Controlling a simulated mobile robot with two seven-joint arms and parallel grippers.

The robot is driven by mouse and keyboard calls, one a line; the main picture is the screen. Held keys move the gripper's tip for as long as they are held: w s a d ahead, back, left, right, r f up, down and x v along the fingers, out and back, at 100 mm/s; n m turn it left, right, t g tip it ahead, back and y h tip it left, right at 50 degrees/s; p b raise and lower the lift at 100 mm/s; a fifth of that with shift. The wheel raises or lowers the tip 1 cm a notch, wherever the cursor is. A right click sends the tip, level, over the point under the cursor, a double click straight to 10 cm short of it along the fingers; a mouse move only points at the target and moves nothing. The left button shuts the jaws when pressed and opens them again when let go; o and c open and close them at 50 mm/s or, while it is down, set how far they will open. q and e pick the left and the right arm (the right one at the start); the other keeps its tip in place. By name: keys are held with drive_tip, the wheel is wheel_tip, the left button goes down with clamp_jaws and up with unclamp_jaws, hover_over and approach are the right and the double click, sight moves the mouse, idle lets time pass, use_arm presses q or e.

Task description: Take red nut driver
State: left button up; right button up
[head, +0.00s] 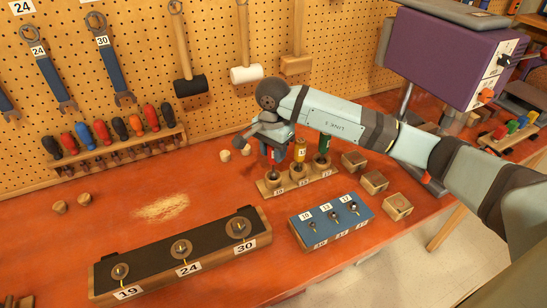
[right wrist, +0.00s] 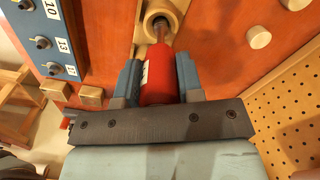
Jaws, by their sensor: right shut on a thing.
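The red nut driver (right wrist: 158,84) stands handle up in a wooden stand (head: 264,187) with number labels. In the head view its red handle (head: 270,153) is mostly hidden by my right gripper (head: 275,150). In the right wrist view, the blue fingers of the right gripper (right wrist: 158,78) are shut on the red handle, one on each side. The metal shaft still runs down into the stand's round wooden holder (right wrist: 150,24). A yellow driver (head: 300,151) and a green driver (head: 323,146) stand in the same stand to the right. My left gripper is out of view.
A blue-topped block (head: 345,213) with several small bolts is in front of the stand. A long dark-topped block (head: 150,262) lies front left. Wooden cubes (head: 397,206) sit to the right. Pegboard (head: 130,30) with wrenches and mallets rises behind. The bench's left middle is mostly clear.

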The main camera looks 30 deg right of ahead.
wheel_tip(320, 180, up, 18)
drive_tip(key=b, duration=0.1)
drive_tip(key=shift+f, duration=0.15)
idle(0.3)
drive_tip(key=shift+o, duration=0.7)
clamp_jaws()
drive_tip(key=shift+f, duration=0.1)
